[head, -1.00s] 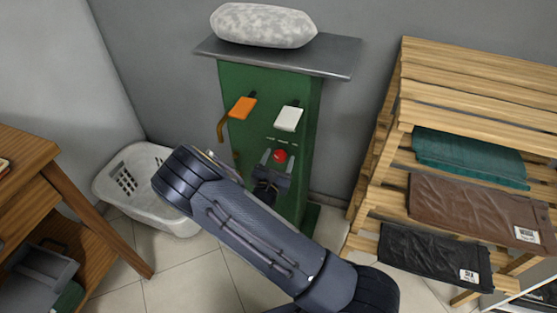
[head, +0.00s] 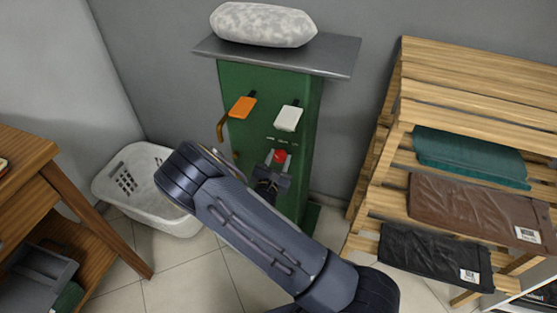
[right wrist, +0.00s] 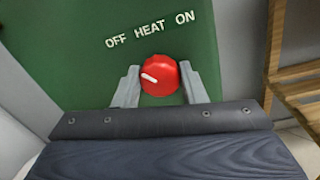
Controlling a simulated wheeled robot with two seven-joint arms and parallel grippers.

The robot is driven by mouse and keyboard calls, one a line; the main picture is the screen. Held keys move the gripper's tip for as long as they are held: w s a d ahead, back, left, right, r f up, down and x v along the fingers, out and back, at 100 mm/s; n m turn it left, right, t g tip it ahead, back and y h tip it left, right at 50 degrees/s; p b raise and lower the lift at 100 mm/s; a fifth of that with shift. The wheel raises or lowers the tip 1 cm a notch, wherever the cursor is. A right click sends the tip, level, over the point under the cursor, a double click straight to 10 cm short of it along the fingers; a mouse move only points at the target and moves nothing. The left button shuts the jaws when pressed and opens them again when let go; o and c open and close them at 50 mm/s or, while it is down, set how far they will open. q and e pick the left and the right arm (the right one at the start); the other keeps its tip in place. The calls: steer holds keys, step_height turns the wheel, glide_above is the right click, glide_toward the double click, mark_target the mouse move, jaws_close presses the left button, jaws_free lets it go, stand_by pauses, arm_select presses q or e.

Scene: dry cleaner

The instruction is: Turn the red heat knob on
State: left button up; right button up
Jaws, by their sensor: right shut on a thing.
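The red heat knob (right wrist: 160,75) is on the front of a green press cabinet (right wrist: 60,50), below the printed words OFF HEAT ON. Its white pointer mark points left and slightly up in the right wrist view, toward the OFF side. In the head view the knob (head: 280,156) shows just beyond my right gripper (head: 277,162). In the right wrist view, the fingers of my right gripper (right wrist: 160,85) are on both sides of the knob, shut on it. The printed words look tilted in that view. My left gripper is not in view.
An orange lever (head: 243,107) and a white lever (head: 287,118) stick out above the knob. A grey board (head: 335,60) with a pale padded cushion (head: 263,24) tops the cabinet. A white basket (head: 150,200) stands left; a wooden rack (head: 470,90) with folded garments stands right.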

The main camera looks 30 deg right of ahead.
steer(key=m+b, duration=0.2)
steer(key=m, duration=0.2)
steer(key=shift+f, duration=0.2)
steer(key=m+b, duration=0.2)
steer(key=shift+f+m, duration=0.1)
steer(key=shift+m, duration=0.3)
steer(key=m+h+b, duration=0.1)
steer(key=m+b, duration=0.8)
steer(key=b, duration=0.2)
steer(key=shift+f, duration=0.2)
steer(key=shift+r+m+b, duration=0.25)
steer(key=shift+m+b, duration=0.75)
steer(key=shift+b, duration=0.45)
steer(key=shift+g, duration=0.3)
steer(key=o, duration=1)
steer(key=shift+s, duration=0.1)
